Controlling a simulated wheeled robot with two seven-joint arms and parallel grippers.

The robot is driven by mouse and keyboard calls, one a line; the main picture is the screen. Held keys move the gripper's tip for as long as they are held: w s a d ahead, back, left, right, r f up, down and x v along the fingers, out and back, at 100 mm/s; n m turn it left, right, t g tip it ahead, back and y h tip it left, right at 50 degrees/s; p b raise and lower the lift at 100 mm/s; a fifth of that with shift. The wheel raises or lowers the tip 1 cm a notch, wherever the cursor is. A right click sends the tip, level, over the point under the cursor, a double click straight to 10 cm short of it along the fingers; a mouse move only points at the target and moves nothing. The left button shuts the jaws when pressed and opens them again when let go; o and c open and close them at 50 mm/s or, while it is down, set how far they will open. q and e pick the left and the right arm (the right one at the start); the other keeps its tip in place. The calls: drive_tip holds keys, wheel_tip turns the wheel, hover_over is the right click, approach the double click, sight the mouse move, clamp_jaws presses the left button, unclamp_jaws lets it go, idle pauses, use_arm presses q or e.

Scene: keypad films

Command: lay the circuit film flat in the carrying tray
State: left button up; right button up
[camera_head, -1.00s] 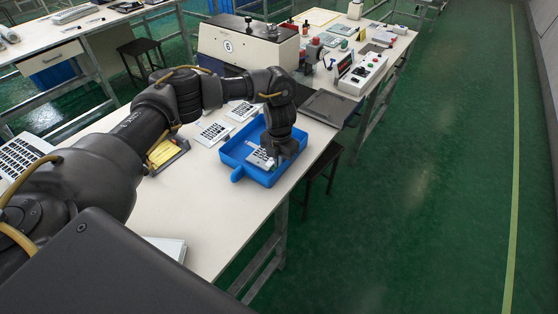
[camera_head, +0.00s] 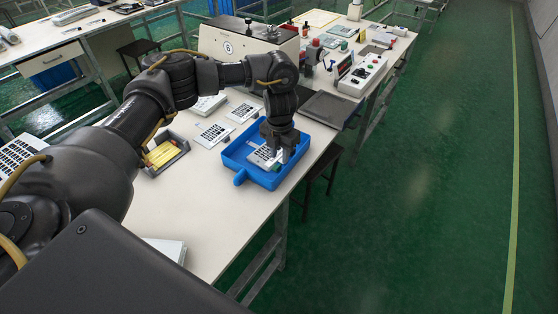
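The circuit film (camera_head: 263,156), a pale sheet with dark printed squares, is within the blue carrying tray (camera_head: 240,176) near the table's edge. It looks roughly level, but I cannot tell if it lies fully on the tray floor. My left gripper (camera_head: 279,152) points down at the film's right side, inside the tray's outline. Its fingers are small and dark, and I cannot tell whether they grip the film or stand apart. The film's right part is partly hidden by the gripper. My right gripper is not in view.
Other printed sheets (camera_head: 214,134) lie left of the tray. A dark holder with yellow sheets (camera_head: 162,153) stands further left. A dark flat plate (camera_head: 331,108), a machine (camera_head: 248,42) and a control box (camera_head: 362,75) are behind. The table front is mostly clear.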

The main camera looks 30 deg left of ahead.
use_arm(q)
wheel_tip(320, 180, up, 6)
drive_tip(key=shift+r, duration=0.25)
drive_tip(key=shift+f, duration=0.1)
wheel_tip(320, 180, down, 10)
drive_tip(key=shift+r, duration=0.1)
drive_tip(key=shift+a, duration=0.1)
idle(0.6)
